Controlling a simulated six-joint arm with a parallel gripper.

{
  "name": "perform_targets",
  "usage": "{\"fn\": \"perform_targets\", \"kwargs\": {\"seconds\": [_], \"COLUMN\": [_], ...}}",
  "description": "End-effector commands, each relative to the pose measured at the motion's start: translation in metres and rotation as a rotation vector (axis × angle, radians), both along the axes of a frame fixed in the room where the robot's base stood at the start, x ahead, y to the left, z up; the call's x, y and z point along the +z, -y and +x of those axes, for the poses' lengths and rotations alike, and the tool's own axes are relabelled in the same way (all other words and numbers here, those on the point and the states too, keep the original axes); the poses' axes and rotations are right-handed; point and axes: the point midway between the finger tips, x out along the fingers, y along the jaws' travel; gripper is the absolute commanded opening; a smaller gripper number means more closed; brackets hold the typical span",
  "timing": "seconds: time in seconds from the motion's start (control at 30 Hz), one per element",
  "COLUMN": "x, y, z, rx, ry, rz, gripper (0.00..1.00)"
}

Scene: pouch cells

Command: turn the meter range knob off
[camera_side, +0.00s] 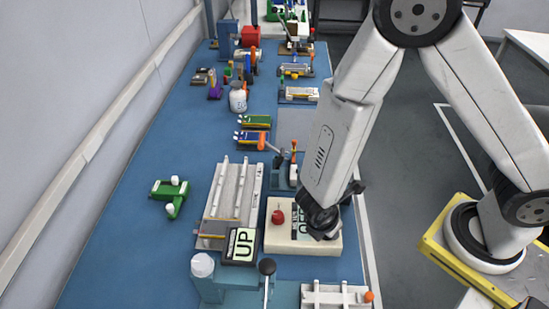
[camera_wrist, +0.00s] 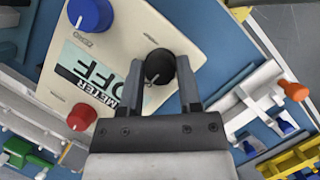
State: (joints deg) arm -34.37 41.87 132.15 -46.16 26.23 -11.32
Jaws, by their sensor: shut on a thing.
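The meter panel (camera_side: 272,240) is a cream box on the blue bench, below my arm in the side view. In the wrist view the panel (camera_wrist: 120,20) carries a label reading METER OFF (camera_wrist: 85,72), a blue knob (camera_wrist: 92,12), a red knob (camera_wrist: 82,117) and a black knob (camera_wrist: 160,66). My gripper (camera_wrist: 162,75) is shut on the black knob, with one finger on each side of it. In the side view my arm hides the black knob; the red knob (camera_side: 278,216) shows at the panel's left.
A black sign reading UP (camera_side: 241,245) stands left of the panel. A white railed tray (camera_side: 233,195) lies beyond it. A black-ball lever (camera_side: 267,267) rises in front. A green part (camera_side: 170,195) lies on open blue bench at left.

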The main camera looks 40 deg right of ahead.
Motion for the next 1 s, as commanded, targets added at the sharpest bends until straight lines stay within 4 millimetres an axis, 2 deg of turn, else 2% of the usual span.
{"fn": "perform_targets", "kwargs": {"seconds": [0.23, 0.27, 0.3, 0.37, 0.77, 1.0], "x": [0.001, 0.001, 0.001, 0.001, 0.001, 0.011], "y": [0.0, 0.0, 0.0, 0.0, 0.0, -0.005], "z": [0.001, 0.001, 0.001, 0.0, 0.0, 0.001], "rx": [0.004, 0.004, 0.004, 0.003, 0.0, 0.001], "ry": [0.001, 0.001, 0.001, 0.001, 0.001, 0.003], "rz": [0.0, 0.0, 0.0, 0.0, 0.0, -0.001], "gripper": [0.0, 0.47, 0.59, 0.78, 0.79, 0.79]}}
